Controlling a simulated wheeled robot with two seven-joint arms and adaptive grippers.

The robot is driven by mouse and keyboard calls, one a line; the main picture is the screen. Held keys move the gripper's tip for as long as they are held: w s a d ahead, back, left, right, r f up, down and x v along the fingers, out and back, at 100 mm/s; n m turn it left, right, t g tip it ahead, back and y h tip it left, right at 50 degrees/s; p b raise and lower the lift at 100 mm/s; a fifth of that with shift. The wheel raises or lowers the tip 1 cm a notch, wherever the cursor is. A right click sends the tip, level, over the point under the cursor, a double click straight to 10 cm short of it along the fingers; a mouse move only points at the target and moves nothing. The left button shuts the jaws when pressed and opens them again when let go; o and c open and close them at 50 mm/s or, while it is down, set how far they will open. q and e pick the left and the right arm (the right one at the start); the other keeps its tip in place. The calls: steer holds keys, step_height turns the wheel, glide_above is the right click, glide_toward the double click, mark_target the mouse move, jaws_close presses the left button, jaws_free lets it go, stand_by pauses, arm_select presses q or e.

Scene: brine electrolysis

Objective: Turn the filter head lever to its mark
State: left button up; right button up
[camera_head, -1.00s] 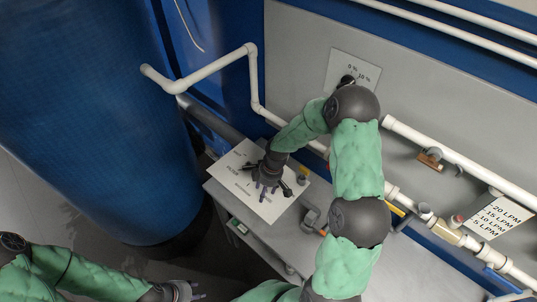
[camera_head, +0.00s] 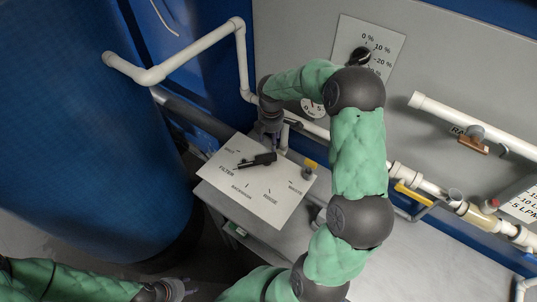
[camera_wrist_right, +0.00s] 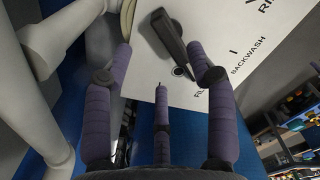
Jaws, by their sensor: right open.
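The black filter head lever (camera_head: 258,160) lies across a white label plate (camera_head: 265,205) on the grey bench. Its narrow end points left, near the FILTER side of the plate. Other labels include BACKWASH, RINSE and WASTE. My right gripper (camera_head: 270,137) is at the plate's back edge, close behind the lever; its fingers point down. In the right wrist view the gripper (camera_wrist_right: 162,68) is open, and the lever (camera_wrist_right: 170,42) shows between and beyond its spread fingertips. I cannot tell whether they touch. My left gripper (camera_head: 182,290) is at the bottom left, away from the plate.
A large blue tank (camera_head: 80,130) stands left. White pipes (camera_head: 185,62) run behind the plate and along the right wall. A small yellow-topped fitting (camera_head: 310,165) stands at the plate's right corner. A percent dial (camera_head: 362,57) is on the back panel. The bench front right is clear.

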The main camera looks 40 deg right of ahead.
mark_target(271, 155)
step_height(271, 155, down, 10)
steer(key=shift+r+b, duration=0.1)
steer(key=shift+b, duration=0.45)
steer(key=shift+c, duration=0.3)
jaws_close()
